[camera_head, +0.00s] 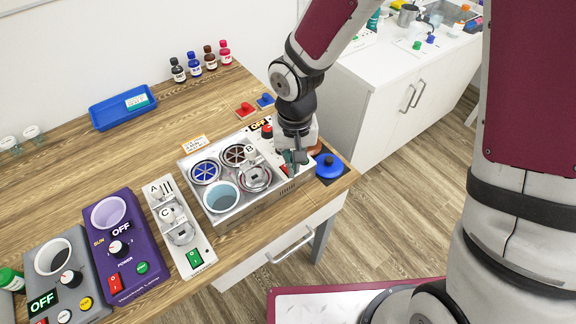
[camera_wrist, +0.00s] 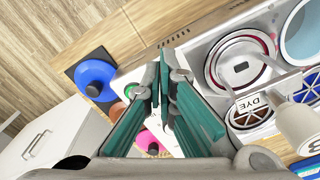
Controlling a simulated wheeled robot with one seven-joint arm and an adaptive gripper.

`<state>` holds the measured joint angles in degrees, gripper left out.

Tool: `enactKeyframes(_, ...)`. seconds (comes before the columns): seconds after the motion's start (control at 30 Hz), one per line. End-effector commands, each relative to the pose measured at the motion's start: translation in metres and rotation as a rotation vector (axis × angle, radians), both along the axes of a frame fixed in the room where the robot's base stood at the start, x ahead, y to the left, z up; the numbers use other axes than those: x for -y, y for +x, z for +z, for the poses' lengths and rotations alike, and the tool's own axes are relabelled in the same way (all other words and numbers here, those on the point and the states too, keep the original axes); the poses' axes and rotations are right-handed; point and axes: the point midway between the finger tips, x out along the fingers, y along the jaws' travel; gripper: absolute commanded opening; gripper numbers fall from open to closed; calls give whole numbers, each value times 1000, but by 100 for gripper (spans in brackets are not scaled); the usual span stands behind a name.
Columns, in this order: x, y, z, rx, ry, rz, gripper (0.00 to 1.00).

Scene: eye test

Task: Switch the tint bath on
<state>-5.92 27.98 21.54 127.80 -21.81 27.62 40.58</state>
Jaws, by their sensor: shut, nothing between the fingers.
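A grey-white unit with several round wells (camera_head: 222,213) stands near the table's right end; a lid in it is labelled DYE in the wrist view (camera_wrist: 258,103). I take it for the tint bath but read no such name. An OFF display (camera_head: 260,123) and a red knob (camera_head: 266,131) sit at its far right end. My gripper (camera_head: 293,158) is shut and empty over the unit's right-hand panel, fingers pointing down. In the wrist view its teal fingers (camera_wrist: 163,68) are beside a green button (camera_wrist: 130,90); whether they touch is unclear. A pink part is partly hidden behind them.
A blue knob on a dark plate (camera_head: 328,167) is just right of the gripper. A purple device (camera_head: 122,240), a grey device (camera_head: 70,290) and a narrow white panel (camera_head: 178,225) stand left. Bottles (camera_head: 194,66) and a blue tray (camera_head: 122,106) are behind.

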Motion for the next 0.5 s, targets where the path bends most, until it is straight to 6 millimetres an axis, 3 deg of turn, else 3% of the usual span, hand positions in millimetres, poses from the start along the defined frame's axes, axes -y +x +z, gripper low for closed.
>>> enactKeyframes(0.5,0,0,-8,0,0,-1,0)
